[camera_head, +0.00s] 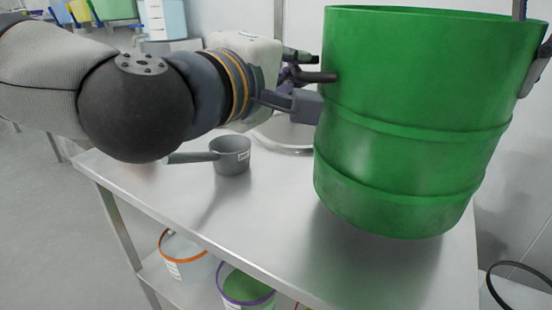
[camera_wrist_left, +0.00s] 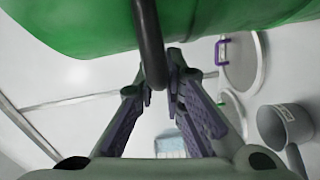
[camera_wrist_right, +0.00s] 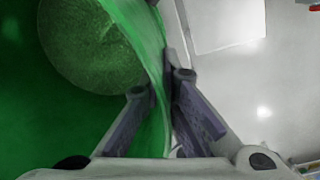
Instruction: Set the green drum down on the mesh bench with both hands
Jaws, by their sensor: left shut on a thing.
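The green drum (camera_head: 410,125) is at the right of the head view, slightly tilted and apparently just above a smooth steel table (camera_head: 270,245). My left gripper (camera_head: 318,78) is shut on the drum's dark bar handle (camera_wrist_left: 150,45), which runs between its fingertips in the left wrist view. My right gripper (camera_wrist_right: 162,88) straddles the drum's rim, with the wall between its fingers and the speckled drum bottom (camera_wrist_right: 95,45) showing inside. In the head view only part of it shows at the right edge. No mesh surface is visible; the tabletop looks solid.
A grey dipper (camera_head: 232,155) stands on the table left of the drum, also in the left wrist view (camera_wrist_left: 285,125). A round metal lid (camera_head: 285,133) lies behind it. Orange-rimmed (camera_head: 185,257) and purple-rimmed (camera_head: 243,288) buckets sit on the shelf below. The table's front is clear.

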